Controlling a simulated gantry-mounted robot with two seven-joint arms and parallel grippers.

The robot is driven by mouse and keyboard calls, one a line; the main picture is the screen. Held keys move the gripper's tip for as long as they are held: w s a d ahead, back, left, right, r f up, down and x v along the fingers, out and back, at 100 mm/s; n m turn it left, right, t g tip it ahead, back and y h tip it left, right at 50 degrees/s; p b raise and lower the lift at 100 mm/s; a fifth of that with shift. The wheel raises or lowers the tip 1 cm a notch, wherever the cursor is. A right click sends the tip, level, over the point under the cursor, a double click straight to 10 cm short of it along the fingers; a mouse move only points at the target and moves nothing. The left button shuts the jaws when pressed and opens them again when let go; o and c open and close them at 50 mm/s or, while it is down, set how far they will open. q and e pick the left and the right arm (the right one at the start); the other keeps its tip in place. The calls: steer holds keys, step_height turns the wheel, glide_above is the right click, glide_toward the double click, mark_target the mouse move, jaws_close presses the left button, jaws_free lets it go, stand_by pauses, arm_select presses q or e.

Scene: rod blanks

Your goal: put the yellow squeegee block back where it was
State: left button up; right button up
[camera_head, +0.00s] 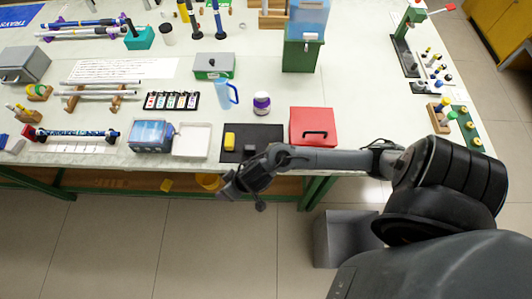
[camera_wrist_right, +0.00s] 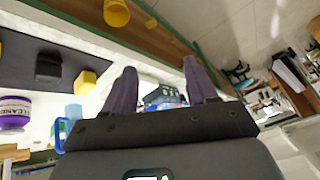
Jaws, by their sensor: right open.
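The yellow squeegee block (camera_head: 229,141) lies on the left part of a black mat (camera_head: 236,157) at the table's front edge. In the right wrist view, the yellow block (camera_wrist_right: 86,82) shows left of the fingers, near the edge of the mat (camera_wrist_right: 85,50). My right gripper (camera_head: 229,188) is in front of the table edge, nearer to me than the block and apart from it. Its two fingers (camera_wrist_right: 160,82) are spread with nothing held between them. My left gripper is not in view.
A dark block (camera_head: 250,149) lies on the mat, right of the yellow one. A white tray (camera_head: 208,141) stands left of the mat and a red box (camera_head: 314,121) right. A purple-labelled jar (camera_head: 262,103) and a blue mug (camera_head: 222,96) stand behind.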

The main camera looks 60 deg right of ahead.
steer(key=s+d+r+n+g+h, duration=0.1)
steer(key=s+r, duration=0.2)
steer(key=s, duration=0.3)
steer(key=s+d+r+n+g, duration=0.1)
steer(key=s+r+n, duration=0.1)
steer(key=s, duration=0.4)
steer(key=shift+s+d+r+h, duration=0.35)
steer(key=shift+s+r+h, duration=0.05)
steer(key=shift+r, duration=0.1)
step_height(320, 180, up, 17)
steer(key=p, duration=1.6)
steer(key=shift+f+p, duration=0.2)
steer(key=shift+p, duration=0.2)
steer(key=shift+f, duration=0.1)
